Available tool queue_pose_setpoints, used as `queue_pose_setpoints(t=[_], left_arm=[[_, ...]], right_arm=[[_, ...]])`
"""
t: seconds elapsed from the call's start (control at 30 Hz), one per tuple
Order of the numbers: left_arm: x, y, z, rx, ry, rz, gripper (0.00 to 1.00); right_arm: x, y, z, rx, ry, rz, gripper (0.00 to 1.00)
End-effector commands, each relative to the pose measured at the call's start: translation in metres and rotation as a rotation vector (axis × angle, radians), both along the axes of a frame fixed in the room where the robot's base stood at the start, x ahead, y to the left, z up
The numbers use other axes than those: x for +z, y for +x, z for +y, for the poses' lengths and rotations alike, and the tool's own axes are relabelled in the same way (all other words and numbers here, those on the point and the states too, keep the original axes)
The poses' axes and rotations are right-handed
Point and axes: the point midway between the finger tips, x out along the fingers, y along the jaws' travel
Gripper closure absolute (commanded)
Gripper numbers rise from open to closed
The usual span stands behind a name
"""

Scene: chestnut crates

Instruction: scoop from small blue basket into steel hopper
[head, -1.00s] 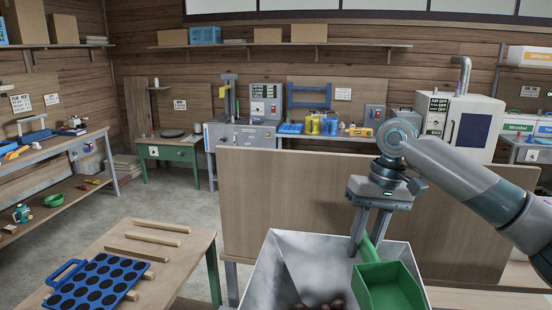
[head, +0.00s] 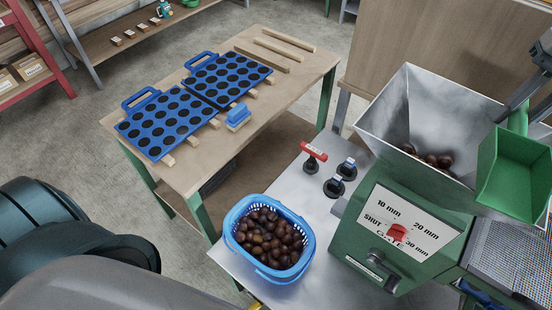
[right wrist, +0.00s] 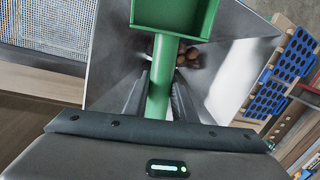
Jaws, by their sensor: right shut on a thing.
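The small blue basket (head: 229,222) stands on the steel bench, heaped with brown chestnuts (head: 265,240). The steel hopper (head: 385,118) sits on a green machine and has several chestnuts (head: 430,156) at its bottom. The green scoop (head: 512,178) is over the hopper's right side; its visible inside looks empty. My right gripper (head: 527,108) is at the right edge of the head view, shut on the scoop's handle. In the right wrist view, its fingers (right wrist: 160,88) flank the green handle, with the scoop's tray (right wrist: 172,14) beyond. My left gripper is not in view.
The green machine (head: 400,235) carries a red gate knob (head: 397,232). A wooden table (head: 185,185) holds blue hole trays (head: 165,122) and a blue brush (head: 238,117). A mesh tray (head: 510,250) is at right.

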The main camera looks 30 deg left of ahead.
Motion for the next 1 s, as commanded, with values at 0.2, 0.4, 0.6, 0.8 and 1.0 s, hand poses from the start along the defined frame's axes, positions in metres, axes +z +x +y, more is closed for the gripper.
queue_pose_setpoints(t=[0.2, 0.4, 0.6, 0.8, 1.0], left_arm=[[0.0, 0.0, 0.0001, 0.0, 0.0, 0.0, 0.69], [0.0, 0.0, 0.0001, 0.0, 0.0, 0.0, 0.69], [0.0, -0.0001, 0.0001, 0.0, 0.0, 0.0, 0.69], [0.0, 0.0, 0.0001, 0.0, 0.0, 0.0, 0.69], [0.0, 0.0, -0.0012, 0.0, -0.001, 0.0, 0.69]], right_arm=[[0.0001, 0.0, 0.0002, 0.0, 0.0, 0.0, 1.0], [0.0001, 0.0, 0.0002, 0.0, 0.0, 0.0, 1.0], [0.0001, 0.0001, 0.0001, 0.0, 0.0, 0.0, 1.0], [0.0002, 0.0001, 0.0001, 0.0, 0.0, 0.0, 1.0], [0.0001, 0.0001, 0.0002, 0.001, 0.0, 0.0, 1.0]])
